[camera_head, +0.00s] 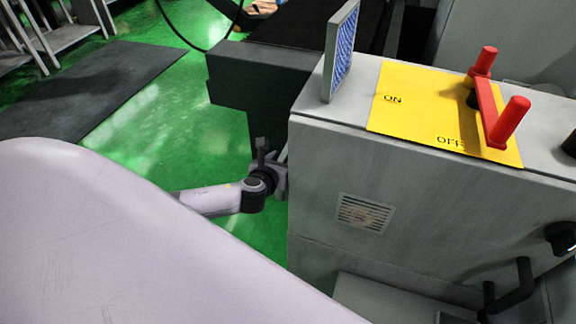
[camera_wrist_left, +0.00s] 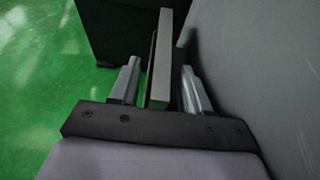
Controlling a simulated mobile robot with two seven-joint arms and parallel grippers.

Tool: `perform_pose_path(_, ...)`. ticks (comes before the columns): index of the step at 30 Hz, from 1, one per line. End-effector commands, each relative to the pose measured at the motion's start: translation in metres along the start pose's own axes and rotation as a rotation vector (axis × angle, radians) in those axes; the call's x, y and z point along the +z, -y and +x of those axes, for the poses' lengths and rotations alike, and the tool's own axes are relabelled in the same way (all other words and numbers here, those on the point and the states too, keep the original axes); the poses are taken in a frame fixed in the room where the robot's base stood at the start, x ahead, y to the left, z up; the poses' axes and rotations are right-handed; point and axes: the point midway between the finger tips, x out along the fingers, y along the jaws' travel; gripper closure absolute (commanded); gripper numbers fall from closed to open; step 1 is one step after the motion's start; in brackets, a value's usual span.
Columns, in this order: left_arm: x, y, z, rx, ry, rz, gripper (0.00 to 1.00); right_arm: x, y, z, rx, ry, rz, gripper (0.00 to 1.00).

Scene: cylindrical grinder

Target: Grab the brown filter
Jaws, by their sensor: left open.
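A thin upright panel (camera_wrist_left: 160,62) with a pale grey edge stands between the fingers of my left gripper (camera_wrist_left: 155,88) in the left wrist view. It is seen edge-on, so I cannot tell whether its face is brown. The fingers are open, one on each side of it, with a gap on the right. In the head view my left gripper (camera_head: 273,160) is low, beside the left side of the grey machine (camera_head: 330,160). The panel is mostly hidden there. A blue filter (camera_head: 343,48) in a grey frame stands upright on the machine's top. My right gripper is not in view.
A yellow plate (camera_head: 410,95) marked ON and OFF carries a red lever (camera_head: 488,105) on the machine's top. A dark block (camera_head: 245,75) stands behind my left gripper. Green floor (camera_head: 150,110) and a dark mat (camera_head: 85,90) lie open to the left.

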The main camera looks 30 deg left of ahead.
Motion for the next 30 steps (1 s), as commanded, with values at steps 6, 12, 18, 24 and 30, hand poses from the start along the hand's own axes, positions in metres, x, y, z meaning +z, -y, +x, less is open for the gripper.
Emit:
perform_pose_path(6,-0.0006,0.0001,0.0131,0.0,-0.001,0.0,0.53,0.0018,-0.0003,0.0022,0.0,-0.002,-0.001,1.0)
perform_pose_path(12,-0.0004,0.0,0.0133,-0.001,-0.001,0.0,0.53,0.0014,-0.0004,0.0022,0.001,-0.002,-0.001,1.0)
perform_pose_path(18,-0.0003,0.0,0.0131,0.0,-0.001,-0.001,1.0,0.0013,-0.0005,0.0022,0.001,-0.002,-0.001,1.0)
perform_pose_path(24,0.0001,-0.0001,0.0131,0.0,0.0,-0.001,1.0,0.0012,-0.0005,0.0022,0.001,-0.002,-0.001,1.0)
perform_pose_path(30,0.0054,-0.0001,0.0111,0.0,0.001,-0.002,1.0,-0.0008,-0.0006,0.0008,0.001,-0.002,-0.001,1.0)
